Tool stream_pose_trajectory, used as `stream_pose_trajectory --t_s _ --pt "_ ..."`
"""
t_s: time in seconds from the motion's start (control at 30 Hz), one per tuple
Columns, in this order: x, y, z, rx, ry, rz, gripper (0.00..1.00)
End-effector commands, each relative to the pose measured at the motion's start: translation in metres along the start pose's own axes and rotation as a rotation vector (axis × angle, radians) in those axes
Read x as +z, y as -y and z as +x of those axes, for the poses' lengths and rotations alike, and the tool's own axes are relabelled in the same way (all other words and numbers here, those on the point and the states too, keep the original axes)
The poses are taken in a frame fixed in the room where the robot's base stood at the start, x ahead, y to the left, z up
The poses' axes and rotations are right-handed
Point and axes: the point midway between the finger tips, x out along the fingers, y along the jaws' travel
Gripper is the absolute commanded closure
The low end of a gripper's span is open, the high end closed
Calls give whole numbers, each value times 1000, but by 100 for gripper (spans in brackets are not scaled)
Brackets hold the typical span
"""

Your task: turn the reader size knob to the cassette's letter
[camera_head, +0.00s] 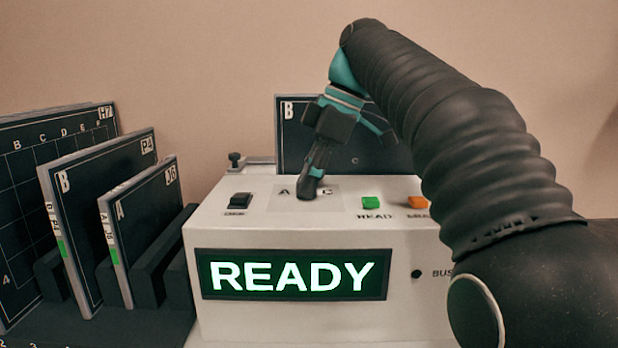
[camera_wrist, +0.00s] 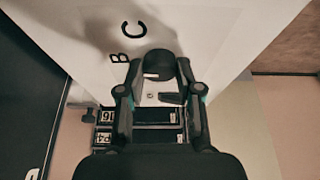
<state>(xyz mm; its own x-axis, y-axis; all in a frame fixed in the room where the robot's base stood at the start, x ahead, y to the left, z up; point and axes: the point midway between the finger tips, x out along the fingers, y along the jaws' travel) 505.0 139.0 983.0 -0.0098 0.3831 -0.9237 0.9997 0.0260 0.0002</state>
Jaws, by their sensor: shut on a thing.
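The reader (camera_head: 230,220) is a white box with a lit green-framed display (camera_head: 290,276) reading READY. A cassette (camera_head: 345,150) marked B stands upright at the back of the reader. My gripper (camera_head: 312,180) reaches down to the size knob on the reader's top panel, between the printed letters A and C. In the wrist view the dark knob (camera_wrist: 158,64) sits between the fingers, which are shut on it. Letters B and C show beside it there. The gripper hides B in the head view. I cannot tell which letter the knob points to.
A dark rack at left holds cassettes: one marked A, J6 (camera_head: 145,215), one marked B, P4 (camera_head: 105,185), and a larger H7 (camera_head: 25,160). A black button (camera_head: 240,200), green READ button (camera_head: 371,202) and orange button (camera_head: 418,202) sit on the reader's top.

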Motion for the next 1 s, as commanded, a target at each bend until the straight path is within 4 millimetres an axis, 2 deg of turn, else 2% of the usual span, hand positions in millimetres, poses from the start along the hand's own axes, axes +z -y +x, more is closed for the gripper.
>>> stream_pose_trajectory --t_s 0.23,0.7,0.73,0.8,1.0 --pt "0 0 0 -23 0 -57 100" --pt "0 0 0 -27 0 -66 100" --pt "0 0 0 -27 0 -66 58" --pt "0 0 0 -27 0 -66 40" --pt "0 0 0 -27 0 -66 40"
